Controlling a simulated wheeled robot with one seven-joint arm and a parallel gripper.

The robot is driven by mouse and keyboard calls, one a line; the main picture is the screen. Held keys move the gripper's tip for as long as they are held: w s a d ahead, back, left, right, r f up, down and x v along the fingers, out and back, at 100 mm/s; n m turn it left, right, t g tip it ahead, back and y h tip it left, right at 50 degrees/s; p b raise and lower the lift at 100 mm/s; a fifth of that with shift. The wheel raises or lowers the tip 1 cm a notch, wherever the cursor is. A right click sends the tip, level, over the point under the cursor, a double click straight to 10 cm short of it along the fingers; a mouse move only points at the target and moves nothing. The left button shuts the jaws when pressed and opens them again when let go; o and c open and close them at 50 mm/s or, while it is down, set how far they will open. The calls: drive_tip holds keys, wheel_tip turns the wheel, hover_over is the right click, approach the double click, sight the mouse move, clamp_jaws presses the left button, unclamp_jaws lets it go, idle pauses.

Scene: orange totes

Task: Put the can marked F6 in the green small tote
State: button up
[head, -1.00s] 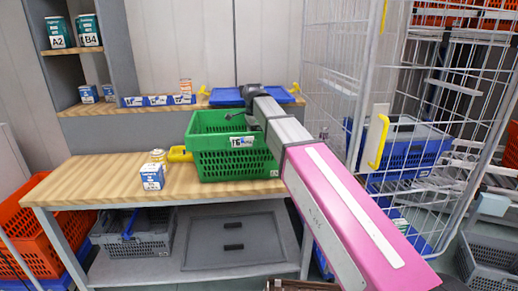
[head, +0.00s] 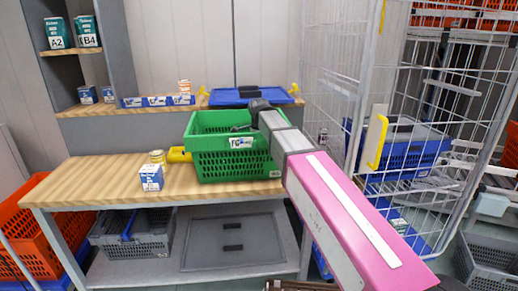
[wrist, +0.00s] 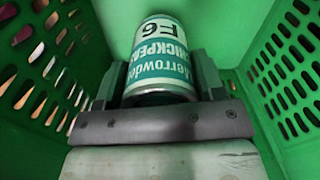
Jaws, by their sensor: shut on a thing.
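The can marked F6 (wrist: 158,58) is white and teal and shows in the wrist view, with its label readable as chickpeas. My gripper (wrist: 160,85) is shut on it, one finger on each side. Green slotted walls of the small tote (wrist: 285,85) rise on both sides, so the can is down between them; whether it touches the floor I cannot tell. In the head view the green tote (head: 235,160) stands on the wooden bench, and my arm reaches over its right rim. The can is not visible there, and my fingers are hidden.
A blue tote (head: 250,97) lies on the shelf behind. A wire cage (head: 420,130) stands close on the right.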

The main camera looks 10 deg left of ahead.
drive_tip(key=shift+f, duration=0.55)
drive_tip(key=o, duration=1.2)
wheel_tip(320, 180, up, 13)
drive_tip(key=shift+r, duration=0.15)
